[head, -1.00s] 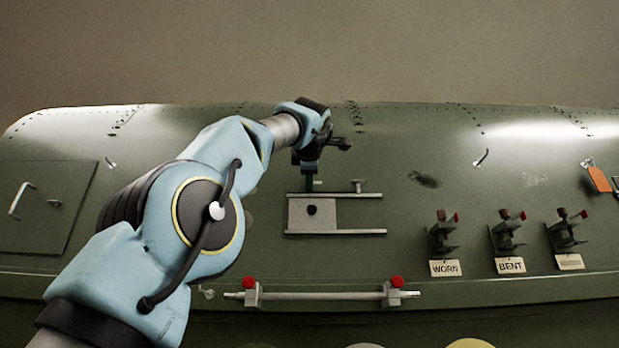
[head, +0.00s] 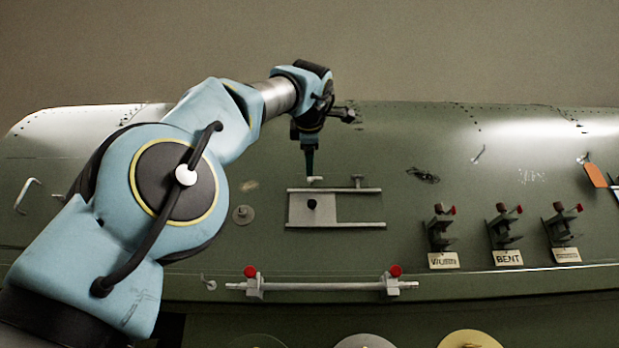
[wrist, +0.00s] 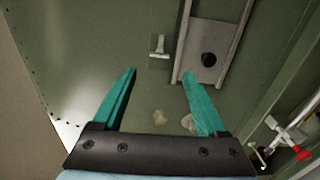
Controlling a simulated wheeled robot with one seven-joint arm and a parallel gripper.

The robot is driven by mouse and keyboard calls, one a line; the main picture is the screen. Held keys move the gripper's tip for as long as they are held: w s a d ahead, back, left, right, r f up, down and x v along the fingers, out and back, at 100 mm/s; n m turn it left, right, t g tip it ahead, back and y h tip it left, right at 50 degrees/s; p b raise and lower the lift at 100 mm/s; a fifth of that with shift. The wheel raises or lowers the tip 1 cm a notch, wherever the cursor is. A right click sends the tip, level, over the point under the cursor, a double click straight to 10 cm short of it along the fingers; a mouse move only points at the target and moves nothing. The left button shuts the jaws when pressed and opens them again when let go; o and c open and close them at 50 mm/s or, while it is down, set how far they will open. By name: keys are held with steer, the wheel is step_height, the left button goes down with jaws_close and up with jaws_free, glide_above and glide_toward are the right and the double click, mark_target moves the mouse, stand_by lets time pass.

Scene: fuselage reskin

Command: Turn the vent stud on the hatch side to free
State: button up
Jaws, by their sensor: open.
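The hatch-side vent stud (head: 315,179) is a small pale T-shaped piece on the green skin, just above the upper rail. It also shows in the wrist view (wrist: 159,46), beyond the gap between my fingertips and apart from them. My gripper (head: 309,172) points down beside this stud in the head view. In the wrist view my gripper (wrist: 159,74) has its two teal fingers spread, with nothing between them. A second, similar stud (head: 357,181) stands to the right. The hatch (head: 45,203) at far left is mostly hidden by my arm.
Two rails (head: 355,225) flank a grey plate (head: 298,209) with a black knob (head: 312,204). Below is a bar (head: 320,286) with red-ended clamps. Several tagged brackets (head: 505,230) and an orange tag (head: 595,174) are at right. The skin between rails and brackets is clear.

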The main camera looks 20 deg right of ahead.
steer(key=shift+b+v, duration=0.3)
steer(key=shift+v, duration=1.3)
